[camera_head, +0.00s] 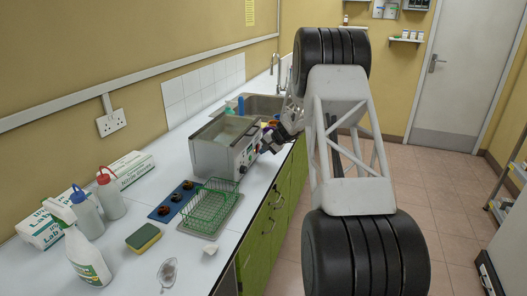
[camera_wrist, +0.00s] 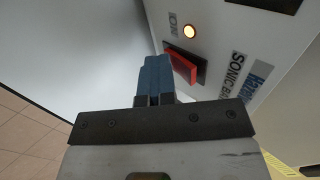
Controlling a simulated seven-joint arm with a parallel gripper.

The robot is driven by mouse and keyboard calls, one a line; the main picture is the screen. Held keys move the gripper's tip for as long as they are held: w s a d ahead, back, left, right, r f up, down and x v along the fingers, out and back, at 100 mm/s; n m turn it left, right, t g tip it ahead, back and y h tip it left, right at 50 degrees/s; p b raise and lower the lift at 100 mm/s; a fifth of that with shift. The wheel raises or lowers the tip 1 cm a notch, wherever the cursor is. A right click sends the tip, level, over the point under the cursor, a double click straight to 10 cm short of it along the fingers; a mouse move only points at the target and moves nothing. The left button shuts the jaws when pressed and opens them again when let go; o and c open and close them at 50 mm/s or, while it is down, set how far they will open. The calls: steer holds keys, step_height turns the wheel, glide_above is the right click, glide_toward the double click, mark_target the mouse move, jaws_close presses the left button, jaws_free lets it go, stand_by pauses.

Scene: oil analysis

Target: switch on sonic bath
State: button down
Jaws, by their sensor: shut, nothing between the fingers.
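The sonic bath (camera_head: 212,154) is a grey metal box with an open top, standing on the white bench near the sink. In the wrist view, its front panel shows a red rocker switch (camera_wrist: 183,68) in a dark frame. A round lamp (camera_wrist: 190,31) beside the switch glows pale orange. My gripper (camera_wrist: 157,60) has blue fingers pressed together, with nothing between them. The fingertips are just left of the red switch, close to the panel; I cannot tell whether they touch it. In the head view, my gripper (camera_head: 266,145) is at the right side of the bath.
A green wire basket (camera_head: 208,206) on a tray and a blue rack (camera_head: 174,202) stand in front of the bath. Bottles, glove boxes and a sponge (camera_head: 144,237) are at the near left. The sink (camera_head: 262,106) is behind. Open floor lies to the right.

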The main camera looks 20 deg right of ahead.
steer(key=shift+w+a+f, duration=0.15)
steer(key=shift+a+f, duration=0.1)
steer(key=shift+a, duration=0.2)
steer(key=shift+w+r, duration=0.15)
steer(key=shift+r, duration=1.3)
steer(key=shift+d, duration=0.15)
steer(key=shift+s+d+f, duration=0.15)
steer(key=shift+s+d, duration=0.25)
steer(key=s+d+f, duration=0.2)
steer(key=shift+s+d, duration=0.25)
steer(key=shift+s, duration=0.1)
steer(key=s+d+r, duration=0.5)
steer(key=s+d, duration=0.1)
steer(key=shift+f+m, duration=0.15)
steer(key=shift+m, duration=0.15)
